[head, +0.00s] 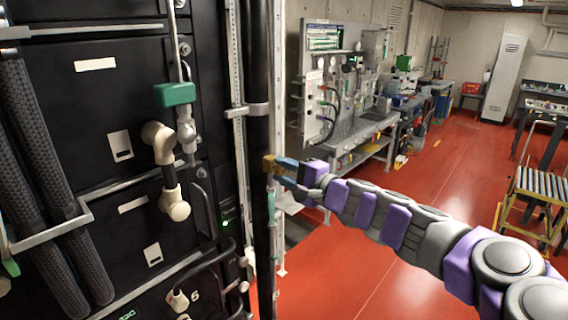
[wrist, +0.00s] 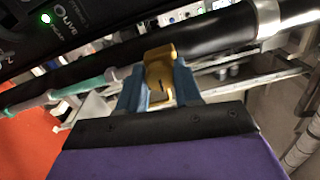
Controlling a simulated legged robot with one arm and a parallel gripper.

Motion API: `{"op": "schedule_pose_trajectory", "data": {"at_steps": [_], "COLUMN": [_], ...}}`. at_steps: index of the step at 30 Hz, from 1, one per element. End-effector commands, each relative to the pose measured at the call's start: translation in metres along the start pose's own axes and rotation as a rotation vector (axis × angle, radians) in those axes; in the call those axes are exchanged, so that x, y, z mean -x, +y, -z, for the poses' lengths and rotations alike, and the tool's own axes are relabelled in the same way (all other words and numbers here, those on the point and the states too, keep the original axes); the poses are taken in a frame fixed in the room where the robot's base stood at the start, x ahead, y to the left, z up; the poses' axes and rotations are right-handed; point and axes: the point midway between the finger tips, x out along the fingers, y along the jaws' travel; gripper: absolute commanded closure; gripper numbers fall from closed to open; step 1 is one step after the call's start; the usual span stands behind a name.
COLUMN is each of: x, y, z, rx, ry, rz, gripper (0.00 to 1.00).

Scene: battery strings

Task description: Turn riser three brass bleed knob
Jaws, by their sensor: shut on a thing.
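The brass bleed knob (wrist: 160,76) sits between the two blue fingers of my gripper (wrist: 158,85) in the wrist view. The fingers are shut on its sides. In the head view the brass knob (head: 269,165) shows at the tip of my gripper (head: 285,170), beside the black vertical riser pipe (head: 259,190). The same dark pipe (wrist: 205,40) runs behind the knob in the wrist view. No riser number is readable near the knob. My arm reaches in from the lower right.
A black battery cabinet (head: 90,130) with cables, beige connectors and a green block (head: 174,94) stands at the left. A workbench (head: 360,130) with a panel stands behind the gripper. Open red floor (head: 400,240) lies to the right, with a yellow stepped stand (head: 540,190).

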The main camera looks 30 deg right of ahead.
Motion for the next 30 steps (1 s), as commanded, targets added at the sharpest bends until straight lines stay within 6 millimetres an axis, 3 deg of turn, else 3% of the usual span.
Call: {"op": "schedule_pose_trajectory", "data": {"at_steps": [30], "x": [-0.0006], "y": [0.0010], "z": [-0.0001], "rx": [-0.967], "ry": [0.004], "rz": [-0.006], "gripper": [0.96]}}
